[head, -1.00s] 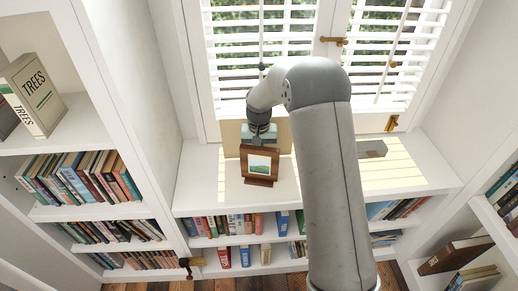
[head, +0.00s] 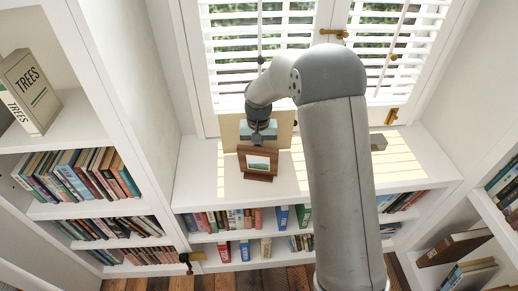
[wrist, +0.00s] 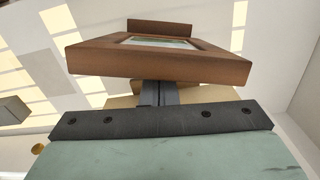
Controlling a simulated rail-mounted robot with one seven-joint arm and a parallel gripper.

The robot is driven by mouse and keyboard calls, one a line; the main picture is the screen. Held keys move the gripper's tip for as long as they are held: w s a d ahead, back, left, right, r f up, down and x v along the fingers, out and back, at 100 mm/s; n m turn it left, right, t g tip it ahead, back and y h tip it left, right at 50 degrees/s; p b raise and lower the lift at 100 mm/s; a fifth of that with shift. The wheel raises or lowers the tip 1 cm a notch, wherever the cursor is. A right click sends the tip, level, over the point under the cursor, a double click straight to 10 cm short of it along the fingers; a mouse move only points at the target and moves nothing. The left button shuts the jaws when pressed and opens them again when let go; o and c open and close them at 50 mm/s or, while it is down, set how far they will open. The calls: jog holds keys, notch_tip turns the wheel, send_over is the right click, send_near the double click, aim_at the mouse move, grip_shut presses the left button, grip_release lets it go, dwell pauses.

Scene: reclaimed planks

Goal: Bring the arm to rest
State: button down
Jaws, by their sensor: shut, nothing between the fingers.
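My gripper (head: 258,138) is above and behind the wooden picture frame, over the white window bench (head: 205,180). In the wrist view its dark fingers (wrist: 158,93) are together, with nothing between them. The brown picture frame (head: 258,161) stands on the bench with a small landscape in it. It also shows in the wrist view (wrist: 150,60), just past the fingertips. I cannot tell whether the fingers touch it. My grey arm hides part of the bench and the shelves below.
A tan board (head: 230,135) stands behind the gripper, close to the window blinds (head: 255,40). A small grey block (head: 378,142) lies on the bench to the right. Bookshelves (head: 85,210) stand at the left, with more at the right. The bench left of the frame is clear.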

notch_tip(320, 180, up, 8)
jog(key=p, duration=0.5)
jog(key=s+d+r, duration=0.5)
jog(key=s+r, duration=0.4)
jog(key=s, duration=0.4)
jog(key=s+d, duration=0.2)
jog(key=s, duration=0.7)
jog(key=s+d+n, duration=0.1)
jog(key=s+d, duration=0.1)
jog(key=s, duration=0.8)
jog(key=shift+s+r, duration=0.15)
